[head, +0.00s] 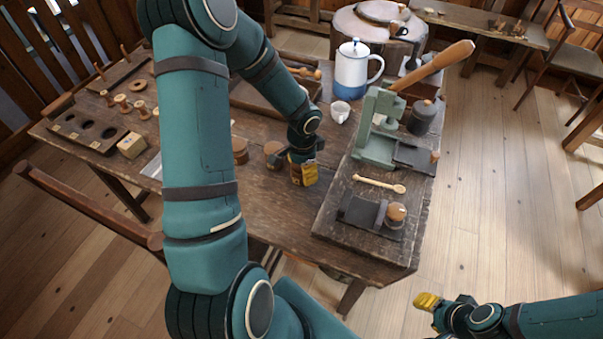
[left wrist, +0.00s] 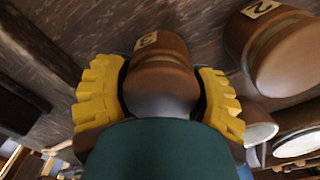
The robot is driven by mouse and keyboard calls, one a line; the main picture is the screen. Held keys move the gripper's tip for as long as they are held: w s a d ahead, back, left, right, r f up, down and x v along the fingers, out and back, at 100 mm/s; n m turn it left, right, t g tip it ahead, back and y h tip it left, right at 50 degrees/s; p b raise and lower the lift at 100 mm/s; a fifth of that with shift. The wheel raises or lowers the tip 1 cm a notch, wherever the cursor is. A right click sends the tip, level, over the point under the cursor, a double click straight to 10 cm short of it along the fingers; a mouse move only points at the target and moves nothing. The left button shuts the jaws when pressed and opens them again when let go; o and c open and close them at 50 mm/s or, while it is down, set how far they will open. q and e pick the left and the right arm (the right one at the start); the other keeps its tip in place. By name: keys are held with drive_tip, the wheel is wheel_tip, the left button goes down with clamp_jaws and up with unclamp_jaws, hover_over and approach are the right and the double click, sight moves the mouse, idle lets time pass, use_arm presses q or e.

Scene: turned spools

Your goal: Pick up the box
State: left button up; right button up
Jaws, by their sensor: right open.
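A brown round wooden box with a pale number label (left wrist: 163,80) stands between the two yellow fingers of my left gripper (left wrist: 160,100) in the left wrist view. The fingers are spread on either side of it; I cannot tell whether they touch it. In the head view my left gripper (head: 303,172) is low over the table, and its fingers hide what is between them. A similar round wooden box (head: 273,152) stands just left of it. A box labelled 2 (left wrist: 280,50) shows in the left wrist view. My right gripper (head: 430,301) is open and empty, off the table's front right.
A raised board (head: 328,215) with a green press (head: 375,145) and a spoon (head: 380,184) is right of my left gripper. A white cup (head: 340,111) and a blue-white pot (head: 352,70) stand behind. A holed rack (head: 85,130) is at the left. Open floor lies right.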

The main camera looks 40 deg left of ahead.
idle(0.3)
use_arm(q)
wheel_tip(320, 180, up, 10)
drive_tip(key=p, duration=0.3)
drive_tip(key=shift+s, duration=0.1)
